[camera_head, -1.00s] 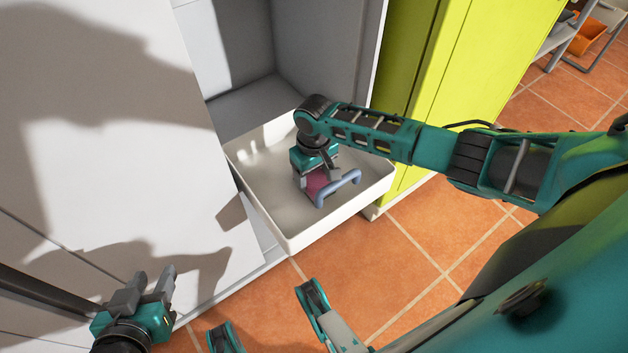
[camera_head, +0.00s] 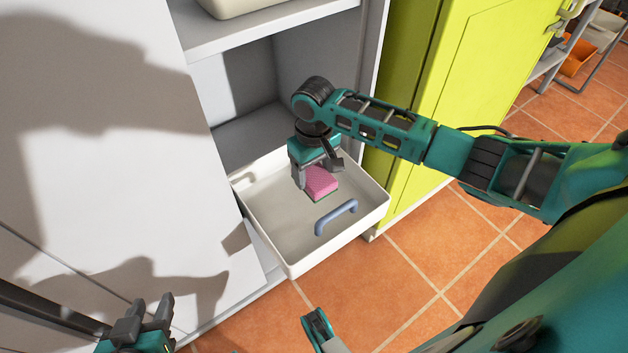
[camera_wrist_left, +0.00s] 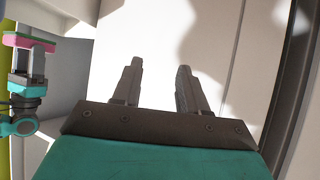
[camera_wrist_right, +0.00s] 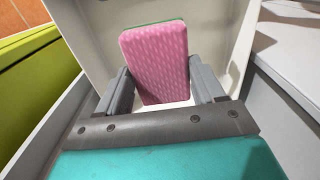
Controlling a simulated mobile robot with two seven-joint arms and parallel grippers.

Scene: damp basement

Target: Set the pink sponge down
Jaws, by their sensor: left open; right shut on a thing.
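The pink sponge (camera_head: 320,181) is between the fingers of my right gripper (camera_head: 318,176), above the white drawer-like tray (camera_head: 279,252). In the right wrist view the sponge (camera_wrist_right: 155,62) shows its patterned pink face and a thin green edge, with a finger of the right gripper (camera_wrist_right: 158,88) on each side. The right gripper is shut on it. The sponge also shows at the left edge of the left wrist view (camera_wrist_left: 28,42). My left gripper (camera_head: 148,312) is open and empty, low in front of the white cabinet front; its two fingers show apart in the left wrist view (camera_wrist_left: 158,85).
A blue handle (camera_head: 336,217) lies in the tray's front part, apart from the sponge. The tray sticks out of a grey-white cabinet (camera_head: 310,85). A lime-green cabinet door (camera_head: 470,80) stands to the right. Tiled floor (camera_head: 420,260) lies in front.

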